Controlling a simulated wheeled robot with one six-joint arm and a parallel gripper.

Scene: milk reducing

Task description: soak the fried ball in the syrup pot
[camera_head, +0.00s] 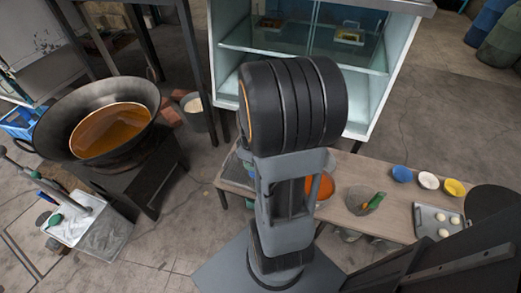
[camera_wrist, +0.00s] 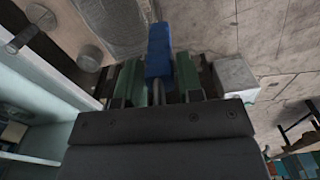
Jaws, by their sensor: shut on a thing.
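My gripper (camera_wrist: 158,82) shows in the wrist view with its green fingers shut on a blue-handled tool (camera_wrist: 158,48). The tool's far end is not visible. In the head view my arm hides the gripper. A wide black wok (camera_head: 53,122) at the left holds amber-brown liquid (camera_head: 112,131). A round container with orange contents (camera_head: 320,187) stands on the bench, partly behind my arm; I cannot tell whether it is the syrup pot. Two pale balls (camera_head: 455,219) (camera_head: 443,233) lie on a metal tray (camera_head: 426,222). I see no clearly fried ball.
The wooden bench (camera_head: 335,206) also carries a grey bowl (camera_head: 361,200) with a green-handled item and blue (camera_head: 402,174), white (camera_head: 428,180) and yellow (camera_head: 453,187) bowls. A glass cabinet (camera_head: 390,60) stands behind. A grey pot (camera_head: 194,117) stands near the wok.

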